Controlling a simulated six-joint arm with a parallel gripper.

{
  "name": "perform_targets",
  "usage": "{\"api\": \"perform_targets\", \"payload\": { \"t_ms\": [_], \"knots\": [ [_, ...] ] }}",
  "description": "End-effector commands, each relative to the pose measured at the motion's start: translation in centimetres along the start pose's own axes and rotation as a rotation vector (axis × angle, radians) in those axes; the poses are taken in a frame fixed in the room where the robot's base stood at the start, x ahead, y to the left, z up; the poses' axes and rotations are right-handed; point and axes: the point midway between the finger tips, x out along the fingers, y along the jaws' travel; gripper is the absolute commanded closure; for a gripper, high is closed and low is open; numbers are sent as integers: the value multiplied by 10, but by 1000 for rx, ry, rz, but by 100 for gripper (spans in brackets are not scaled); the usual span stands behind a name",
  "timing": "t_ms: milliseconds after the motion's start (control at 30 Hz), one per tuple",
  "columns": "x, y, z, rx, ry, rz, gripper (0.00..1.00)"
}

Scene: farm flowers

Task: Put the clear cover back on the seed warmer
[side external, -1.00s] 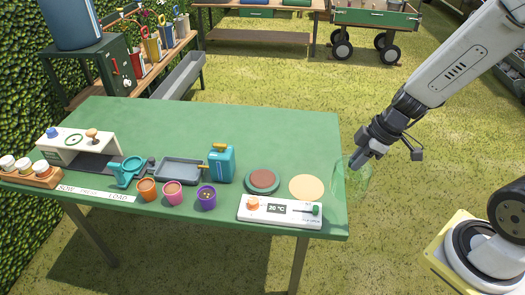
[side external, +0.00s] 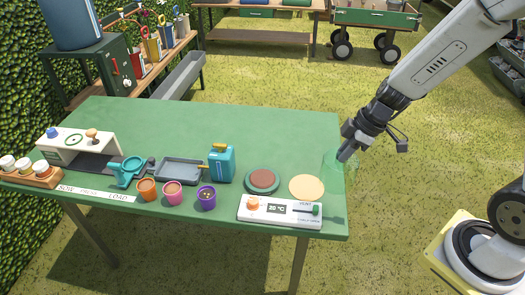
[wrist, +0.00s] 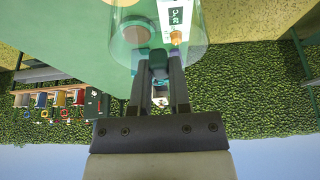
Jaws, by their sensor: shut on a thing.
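My gripper (side external: 346,154) is shut on the clear cover (side external: 333,164), a see-through dome that is faint in the side view. The cover hangs at the table's right edge, right of and apart from the seed warmer. In the wrist view the cover (wrist: 193,46) spreads beyond my fingertips (wrist: 158,64), which close on a dark green part of it. The seed warmer (side external: 265,217) is a white panel with a display, an orange knob and a green slider. Behind it lie a brown disc on a green ring (side external: 262,180) and a bare tan disc (side external: 306,187).
Left of the warmer stand purple (side external: 206,197), pink (side external: 172,192) and orange pots (side external: 147,189), a blue can (side external: 222,163) and a grey tray (side external: 180,171). The back of the green table (side external: 230,125) is clear.

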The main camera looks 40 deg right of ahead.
Motion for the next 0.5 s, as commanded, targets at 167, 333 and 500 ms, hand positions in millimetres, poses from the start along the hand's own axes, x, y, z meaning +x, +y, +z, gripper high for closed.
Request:
{"api": "perform_targets", "payload": {
  "t_ms": [167,333,500],
  "knots": [
    [14,21,-29,-5,1,-4,100],
    [30,40,-59,-6,1,-6,100],
    [49,56,-89,-6,-1,-7,100]
  ]
}}
